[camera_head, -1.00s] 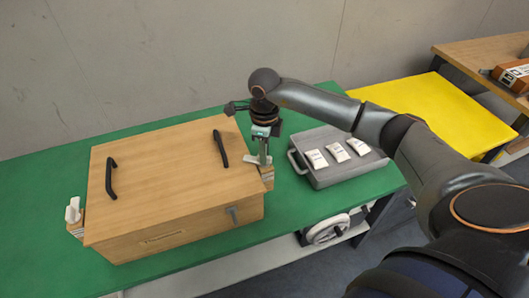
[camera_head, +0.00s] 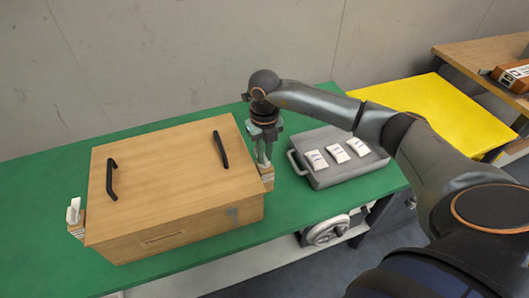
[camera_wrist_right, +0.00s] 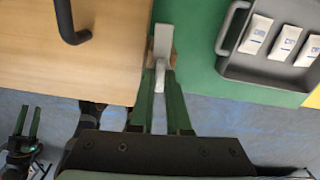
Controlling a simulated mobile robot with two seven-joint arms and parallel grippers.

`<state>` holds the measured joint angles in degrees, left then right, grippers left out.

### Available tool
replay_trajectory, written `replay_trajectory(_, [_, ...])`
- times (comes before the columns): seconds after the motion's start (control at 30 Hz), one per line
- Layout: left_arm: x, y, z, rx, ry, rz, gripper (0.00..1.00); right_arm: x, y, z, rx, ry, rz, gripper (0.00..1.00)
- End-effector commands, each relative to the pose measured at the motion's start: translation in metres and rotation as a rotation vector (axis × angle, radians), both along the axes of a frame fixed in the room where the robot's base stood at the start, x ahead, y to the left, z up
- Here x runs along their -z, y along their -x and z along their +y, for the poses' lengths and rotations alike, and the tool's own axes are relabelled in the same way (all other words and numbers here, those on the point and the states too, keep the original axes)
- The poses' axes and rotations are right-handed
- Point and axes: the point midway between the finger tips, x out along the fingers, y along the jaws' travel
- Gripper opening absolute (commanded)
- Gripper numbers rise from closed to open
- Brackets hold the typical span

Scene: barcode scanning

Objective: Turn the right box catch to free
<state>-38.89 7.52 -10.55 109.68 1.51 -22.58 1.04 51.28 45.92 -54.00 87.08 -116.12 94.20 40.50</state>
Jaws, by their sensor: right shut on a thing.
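The wooden box (camera_head: 165,180) stands on the green table, its lid down with two black handles. The right box catch (camera_wrist_right: 162,42) is a pale lever on a small wooden block (camera_head: 267,177) at the box's right side. My right gripper (camera_head: 265,160) points down over it. In the right wrist view, its fingers (camera_wrist_right: 160,75) are shut on the catch's near end. The catch's exact angle is hard to tell. The left box catch (camera_head: 73,210) is white and stands on the left side. My left gripper (camera_wrist_right: 28,122) shows at the wrist view's lower left, fingers apart and empty.
A grey tray (camera_head: 322,178) with three white packets (camera_head: 338,153) lies close to the right of the box. A yellow surface (camera_head: 440,110) is beyond it. The green table (camera_head: 40,170) is clear at the left and behind the box.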

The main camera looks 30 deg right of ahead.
Motion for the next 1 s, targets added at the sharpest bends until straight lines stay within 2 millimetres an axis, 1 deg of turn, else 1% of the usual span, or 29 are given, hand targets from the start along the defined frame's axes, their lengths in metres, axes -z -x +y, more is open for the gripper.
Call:
replay_trajectory(0.3, [-0.0014,0.0001,-0.0001,0.000,0.000,0.000,0.50,-0.0012,-0.0008,-0.0002,0.091,-0.001,-0.002,0.00])
replay_trajectory(0.77, [-0.0014,0.0001,0.0000,0.000,0.000,0.000,0.50,-0.0013,-0.0010,-0.0003,0.103,0.000,-0.003,0.00])
replay_trajectory(0.8, [-0.0014,0.0001,-0.0001,0.000,0.000,0.000,0.50,-0.0012,-0.0010,-0.0003,0.103,0.000,-0.003,0.18])
replay_trajectory(1.0, [-0.0013,0.0000,0.0000,0.000,0.000,0.000,0.50,-0.0007,-0.0006,-0.0003,0.101,0.000,-0.002,0.41])
